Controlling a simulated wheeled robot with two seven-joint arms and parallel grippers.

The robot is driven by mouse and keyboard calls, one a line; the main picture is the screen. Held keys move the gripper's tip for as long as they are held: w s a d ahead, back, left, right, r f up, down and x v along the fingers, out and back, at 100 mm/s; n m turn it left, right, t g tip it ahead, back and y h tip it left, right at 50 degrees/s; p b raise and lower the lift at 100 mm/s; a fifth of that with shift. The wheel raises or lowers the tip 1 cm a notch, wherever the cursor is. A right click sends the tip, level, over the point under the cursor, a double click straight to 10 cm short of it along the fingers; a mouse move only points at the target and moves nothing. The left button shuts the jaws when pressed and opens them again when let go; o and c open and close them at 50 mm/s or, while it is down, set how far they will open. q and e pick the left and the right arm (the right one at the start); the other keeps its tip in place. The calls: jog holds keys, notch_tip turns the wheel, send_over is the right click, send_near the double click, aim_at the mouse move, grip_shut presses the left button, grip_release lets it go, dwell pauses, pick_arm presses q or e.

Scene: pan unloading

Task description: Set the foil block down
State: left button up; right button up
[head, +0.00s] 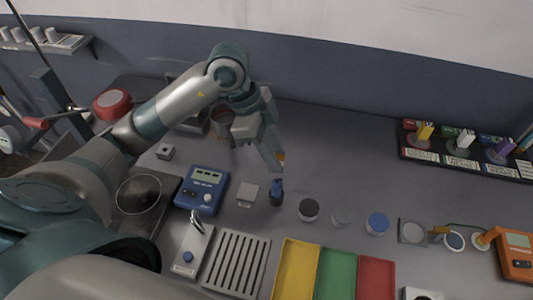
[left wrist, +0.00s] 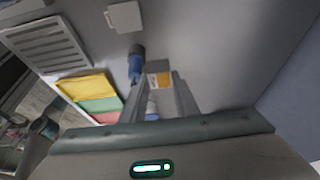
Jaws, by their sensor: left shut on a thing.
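My left gripper (head: 277,162) is above the back middle of the bench, its fingers pointing down and shut on a small block. This looks like the foil block (left wrist: 158,79), pale with an orange face, between the fingertips in the left wrist view. In the head view the fingers hide most of it, and only a small orange patch (head: 282,157) shows. The left gripper also shows in the left wrist view (left wrist: 158,95). The block appears held above the bench; its exact height is unclear. My right gripper is in neither view.
A blue-black bottle (head: 276,192) stands near the gripper, beside a flat grey square (head: 247,194). A blue instrument (head: 202,189), a dark-lidded jar (head: 308,209), a blue-lidded jar (head: 377,223) and coloured trays (head: 338,274) stand nearer. The bench behind the jars is clear.

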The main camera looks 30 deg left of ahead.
pick_arm(q)
jog(key=w+a+f+p, duration=0.1)
jog(key=w+a, duration=0.1)
jog(key=w+a+f, duration=0.2)
jog(key=shift+w+a+f+p, duration=0.25)
jog(key=shift+a+f+p, duration=0.05)
jog(key=shift+a+p, duration=0.05)
jog(key=shift+w+a+f, duration=0.15)
jog(key=shift+w+f, duration=0.05)
jog(key=shift+f, duration=0.05)
jog(key=shift+f+p, duration=0.75)
jog(key=shift+f, duration=1.25)
jog(key=o, duration=1.1)
